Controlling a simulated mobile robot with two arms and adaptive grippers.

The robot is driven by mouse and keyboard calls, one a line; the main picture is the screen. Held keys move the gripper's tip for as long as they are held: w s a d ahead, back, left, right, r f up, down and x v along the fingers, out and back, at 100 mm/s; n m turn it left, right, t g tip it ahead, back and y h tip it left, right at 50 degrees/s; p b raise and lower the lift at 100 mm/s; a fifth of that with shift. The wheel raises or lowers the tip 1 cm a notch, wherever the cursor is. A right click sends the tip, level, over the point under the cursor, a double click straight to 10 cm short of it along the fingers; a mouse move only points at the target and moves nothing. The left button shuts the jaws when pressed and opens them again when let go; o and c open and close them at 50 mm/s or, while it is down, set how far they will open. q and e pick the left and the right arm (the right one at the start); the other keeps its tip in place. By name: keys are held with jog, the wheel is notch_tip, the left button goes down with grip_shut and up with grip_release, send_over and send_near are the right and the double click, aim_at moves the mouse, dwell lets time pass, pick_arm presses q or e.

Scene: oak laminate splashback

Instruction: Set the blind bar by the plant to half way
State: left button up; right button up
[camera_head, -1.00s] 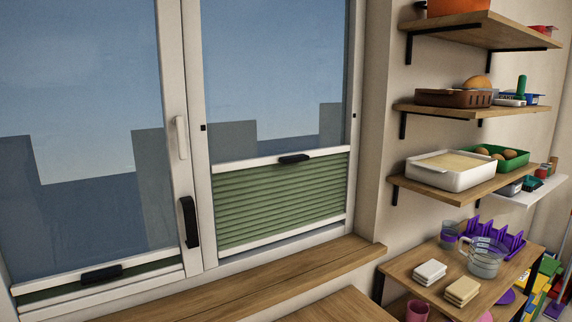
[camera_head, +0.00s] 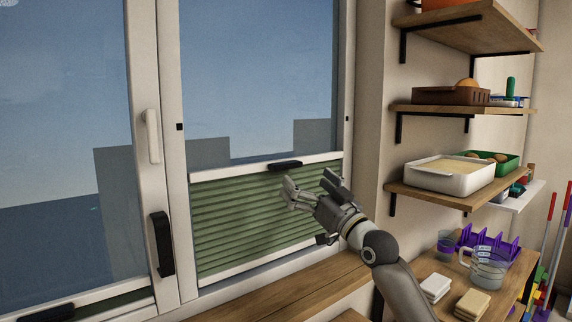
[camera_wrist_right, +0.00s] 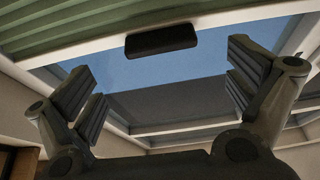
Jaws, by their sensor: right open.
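The right window's blind is green and pleated, with a white bar (camera_head: 225,174) across its top edge, roughly a third of the way up the pane. A black handle (camera_head: 285,165) sits on that bar; the handle (camera_wrist_right: 160,40) also shows in the right wrist view. My right gripper (camera_head: 312,183) is open and empty, just below and in front of this handle, with no contact visible. In the left window another blind bar, low at the sill, has a black handle (camera_head: 46,312). No plant is in view, and my left gripper is not in view.
A wooden sill (camera_head: 290,285) runs below the window. Shelves at the right hold a white tray (camera_head: 450,178) and a brown basket (camera_head: 450,95). A low table holds a glass jug (camera_head: 486,268) and a purple rack (camera_head: 490,243). Window handles (camera_head: 161,245) stick out between the panes.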

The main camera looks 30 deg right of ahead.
aim_at(290, 167)
jog(key=p+x, duration=0.1)
jog(key=x, duration=0.5)
jog(key=shift+w+a+r+p, duration=0.15)
jog(key=shift+w+p, duration=0.25)
jog(key=shift+w, duration=0.55)
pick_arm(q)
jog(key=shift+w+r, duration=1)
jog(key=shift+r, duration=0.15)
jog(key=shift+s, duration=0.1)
